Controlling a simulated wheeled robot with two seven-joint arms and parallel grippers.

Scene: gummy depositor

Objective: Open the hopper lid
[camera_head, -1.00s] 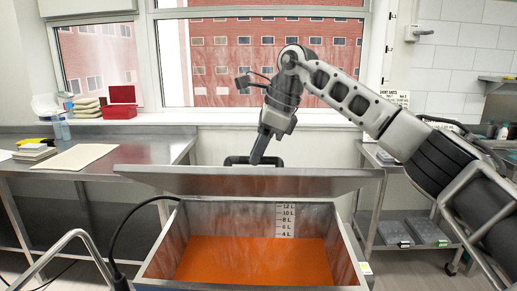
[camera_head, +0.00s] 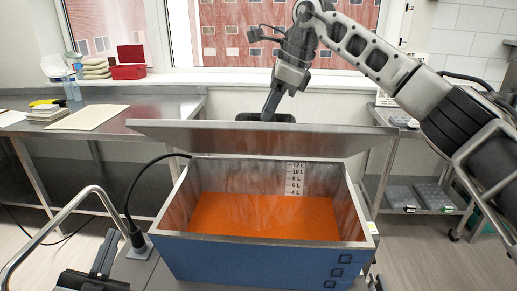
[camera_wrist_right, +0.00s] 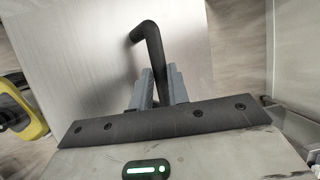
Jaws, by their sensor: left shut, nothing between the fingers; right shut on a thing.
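The hopper (camera_head: 250,262) is a blue box with steel inner walls, a litre scale and orange contents. Its steel lid (camera_head: 250,138) is raised at the back edge, leaving the top uncovered. My right gripper (camera_head: 271,108) is behind the lid, at the black handle (camera_head: 262,117). In the right wrist view, the fingers of this gripper (camera_wrist_right: 158,88) are shut on the bent black handle (camera_wrist_right: 150,45), with the pale lid surface (camera_wrist_right: 70,60) behind. My left gripper (camera_head: 107,250) is at the lower left, dark, shut and empty, apart from the hopper.
A metal tube rail (camera_head: 62,240) and a black cable (camera_head: 128,195) stand left of the hopper. A steel bench (camera_head: 150,108) with boards is at the back left. A steel shelf cart (camera_head: 436,210) stands at the right. A window is behind the lid.

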